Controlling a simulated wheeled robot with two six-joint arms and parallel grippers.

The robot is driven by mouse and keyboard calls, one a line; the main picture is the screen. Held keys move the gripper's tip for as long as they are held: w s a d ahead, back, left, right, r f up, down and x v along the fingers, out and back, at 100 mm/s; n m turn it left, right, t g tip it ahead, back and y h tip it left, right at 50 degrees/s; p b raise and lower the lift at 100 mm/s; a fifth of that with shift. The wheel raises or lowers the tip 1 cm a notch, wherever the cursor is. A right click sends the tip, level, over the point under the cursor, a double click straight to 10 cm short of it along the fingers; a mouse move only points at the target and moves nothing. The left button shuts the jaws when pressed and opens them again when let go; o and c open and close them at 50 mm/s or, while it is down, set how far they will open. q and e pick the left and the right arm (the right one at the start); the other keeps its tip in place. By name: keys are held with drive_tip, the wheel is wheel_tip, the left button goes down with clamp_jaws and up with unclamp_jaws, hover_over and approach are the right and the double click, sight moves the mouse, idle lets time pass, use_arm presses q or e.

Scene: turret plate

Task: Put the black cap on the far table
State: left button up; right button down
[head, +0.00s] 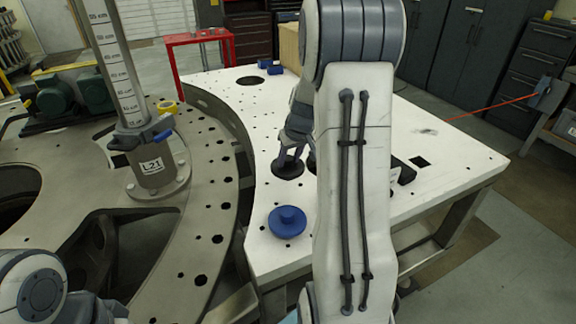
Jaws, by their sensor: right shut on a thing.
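The black cap (287,171) is a dark round disc over the white table (350,210). My right gripper (288,160) points down at the cap and is shut on its top. I cannot tell whether the cap's underside touches the tabletop. My right arm crosses the middle of the view and hides part of the table to the right of the cap. My left gripper is out of view; only part of my left arm shows at the lower left.
A blue cap (287,223) sits on the table nearer me. A black block (404,173) lies right of my arm. The metal turret plate (200,215) with a graduated post (115,70) stands left. A red stand (200,38) is behind. The table's right part is mostly clear.

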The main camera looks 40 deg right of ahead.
sight(288, 169)
drive_tip(key=shift+w+d+f, duration=0.2)
drive_tip(key=shift+w+f, duration=0.2)
drive_tip(key=shift+w, duration=0.15)
drive_tip(key=shift+f, duration=1.95)
drive_tip(key=shift+f, duration=0.15)
drive_tip(key=shift+c, duration=2.1)
unclamp_jaws()
